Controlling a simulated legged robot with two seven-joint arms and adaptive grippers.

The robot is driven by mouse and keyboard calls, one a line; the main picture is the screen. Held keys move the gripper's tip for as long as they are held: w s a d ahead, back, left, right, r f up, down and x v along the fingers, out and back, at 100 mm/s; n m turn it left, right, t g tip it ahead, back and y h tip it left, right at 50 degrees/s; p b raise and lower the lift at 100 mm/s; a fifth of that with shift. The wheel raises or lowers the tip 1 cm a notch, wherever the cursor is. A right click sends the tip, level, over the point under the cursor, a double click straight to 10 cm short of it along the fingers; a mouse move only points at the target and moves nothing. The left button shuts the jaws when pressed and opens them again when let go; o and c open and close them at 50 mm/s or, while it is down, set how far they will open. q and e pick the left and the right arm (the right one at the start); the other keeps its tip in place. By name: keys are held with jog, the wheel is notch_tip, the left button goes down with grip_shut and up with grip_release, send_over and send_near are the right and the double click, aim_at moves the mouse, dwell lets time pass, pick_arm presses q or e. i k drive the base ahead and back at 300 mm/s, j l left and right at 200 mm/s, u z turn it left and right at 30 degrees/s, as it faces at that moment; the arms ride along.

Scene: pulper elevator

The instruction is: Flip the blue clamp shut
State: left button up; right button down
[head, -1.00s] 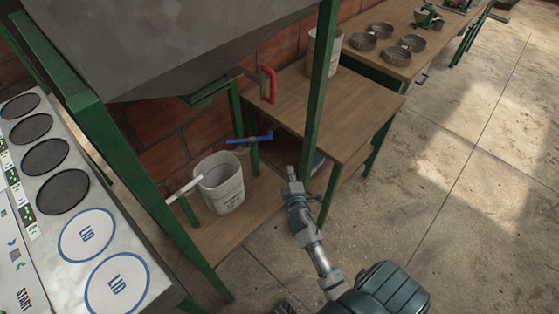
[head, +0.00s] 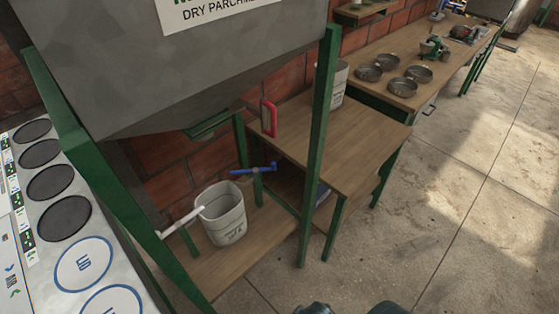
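The blue clamp (head: 252,170) is below the grey hopper, above the lower shelf. Its blue bar lies roughly level, extending toward the right, just above and right of the white bucket (head: 225,214). It is small in the picture, so I cannot tell how far it is from shut. Neither gripper shows. Only small dark parts of my own arm show at the bottom edge, well away from the clamp.
The grey hopper (head: 215,60) hangs on green posts (head: 318,130). A white pipe (head: 181,221) reaches the bucket. Concrete floor at right is clear.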

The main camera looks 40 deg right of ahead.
aim_at(255, 170)
jog(key=l, duration=0.55)
jog(key=i+l, duration=0.15)
jog(key=l, duration=1)
jog(key=i+l, duration=0.15)
jog(key=l, duration=0.45)
jog(key=l+z, duration=0.1)
jog(key=l, duration=0.5)
jog(key=i, duration=0.05)
